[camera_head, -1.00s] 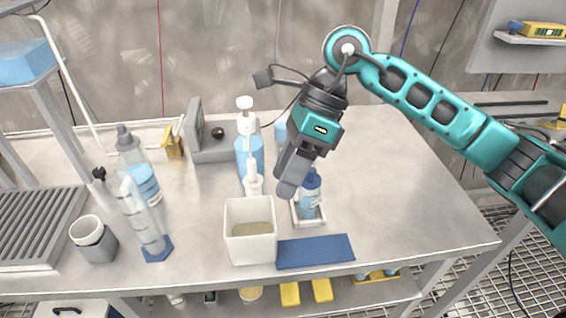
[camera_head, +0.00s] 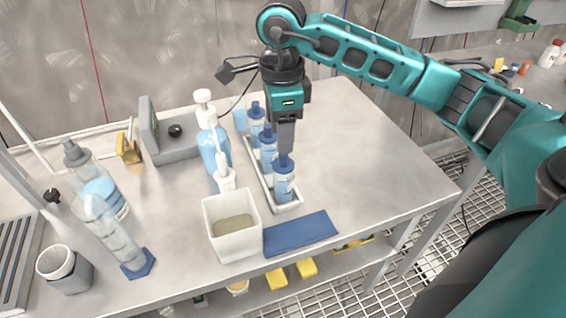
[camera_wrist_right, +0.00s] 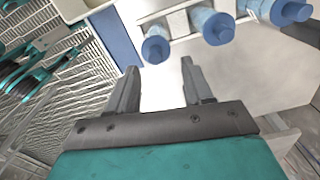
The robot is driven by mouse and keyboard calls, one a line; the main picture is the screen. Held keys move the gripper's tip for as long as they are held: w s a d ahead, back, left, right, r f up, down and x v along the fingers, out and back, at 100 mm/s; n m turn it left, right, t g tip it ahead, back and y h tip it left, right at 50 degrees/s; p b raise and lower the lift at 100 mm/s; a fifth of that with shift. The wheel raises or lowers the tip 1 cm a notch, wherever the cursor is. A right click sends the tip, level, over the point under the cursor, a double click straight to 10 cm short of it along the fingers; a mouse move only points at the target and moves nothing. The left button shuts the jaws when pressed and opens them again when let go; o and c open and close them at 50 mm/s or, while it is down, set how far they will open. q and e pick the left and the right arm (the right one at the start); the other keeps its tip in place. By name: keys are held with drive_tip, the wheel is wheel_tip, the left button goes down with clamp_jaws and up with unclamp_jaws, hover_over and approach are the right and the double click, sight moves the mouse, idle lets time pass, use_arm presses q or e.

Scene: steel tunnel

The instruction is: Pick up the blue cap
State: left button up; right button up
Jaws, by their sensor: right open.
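Three bottles with blue caps stand upright in a row in a white tray (camera_head: 292,207). The front cap (camera_head: 284,163), middle cap (camera_head: 268,132) and rear cap (camera_head: 256,109) are on their bottles. My right gripper (camera_head: 286,150) points down over the row, its fingers partly in front of the middle bottle. In the wrist view, the right gripper (camera_wrist_right: 160,78) is open and empty. There the front cap (camera_wrist_right: 155,49) shows just beyond the fingertips, apart from them; the middle cap (camera_wrist_right: 219,29) and rear cap (camera_wrist_right: 292,12) lie to the right. My left gripper is not in view.
A white bin (camera_head: 233,246) and blue mat (camera_head: 300,233) lie in front of the tray. Pump bottles (camera_head: 214,150) stand close on its left. A grey scale (camera_head: 172,145) is behind. The bench (camera_head: 365,150) is clear to the right.

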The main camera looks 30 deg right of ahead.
sight(283, 162)
drive_tip(key=f, duration=0.5)
drive_tip(key=shift+s+f, duration=0.2)
drive_tip(key=shift+s, duration=0.1)
drive_tip(key=shift+a, duration=0.1)
clamp_jaws()
